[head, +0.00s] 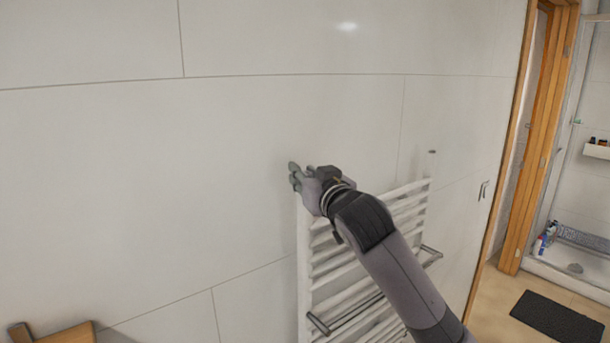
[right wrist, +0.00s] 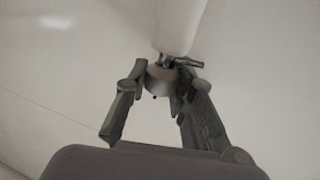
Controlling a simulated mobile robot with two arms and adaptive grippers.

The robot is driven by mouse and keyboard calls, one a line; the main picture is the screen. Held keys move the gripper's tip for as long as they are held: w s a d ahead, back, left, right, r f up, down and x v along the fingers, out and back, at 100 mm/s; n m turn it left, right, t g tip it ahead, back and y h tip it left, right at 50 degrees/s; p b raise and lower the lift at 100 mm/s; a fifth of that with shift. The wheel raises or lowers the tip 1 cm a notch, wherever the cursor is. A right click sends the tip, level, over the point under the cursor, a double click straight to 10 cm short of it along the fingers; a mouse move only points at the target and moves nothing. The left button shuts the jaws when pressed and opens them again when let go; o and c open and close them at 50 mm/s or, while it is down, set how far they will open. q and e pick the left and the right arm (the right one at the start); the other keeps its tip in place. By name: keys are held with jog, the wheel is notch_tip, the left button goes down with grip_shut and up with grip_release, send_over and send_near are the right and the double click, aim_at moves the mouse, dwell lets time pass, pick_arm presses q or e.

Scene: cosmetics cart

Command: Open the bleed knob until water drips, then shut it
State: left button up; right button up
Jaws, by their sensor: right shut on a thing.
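The white towel radiator (head: 318,250) hangs on the tiled wall, and my right gripper (head: 295,174) is at its top left corner. In the right wrist view the end of a white radiator tube (right wrist: 180,25) comes down from the top. The rounded grey bleed knob (right wrist: 160,80) sits at its end, with a small metal spout (right wrist: 188,62) beside it. My right gripper (right wrist: 159,84) is shut on the knob, one finger on each side. A small dark dot shows below the knob; I cannot tell whether it is a drop or a mark. My left gripper is out of view.
Towel bars (head: 345,318) stick out from the radiator's front. A wooden piece (head: 65,334) is at the bottom left. A wooden door frame (head: 535,140), a dark mat (head: 556,318) and a shower are at the right. The wall above the radiator is clear.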

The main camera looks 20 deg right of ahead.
jog(key=shift+y, duration=0.3)
grip_shut()
jog(key=shift+d+n+g+y, duration=0.1)
jog(key=shift+n+g+y, duration=0.3)
jog(key=shift+n+y, duration=1.15)
jog(key=n+g+y, duration=0.1)
jog(key=y, duration=0.2)
jog(key=shift+n, duration=0.25)
jog(key=n+g+y+b, duration=0.4)
jog(key=g+y, duration=0.1)
jog(key=y, duration=0.1)
jog(key=shift+n, duration=0.4)
jog(key=shift+n+g+y, duration=0.45)
jog(key=shift+n+g, duration=0.15)
jog(key=shift+g, duration=0.2)
jog(key=shift+n+g+y, duration=0.6)
jog(key=shift+n+g, duration=0.1)
jog(key=shift+g, duration=0.4)
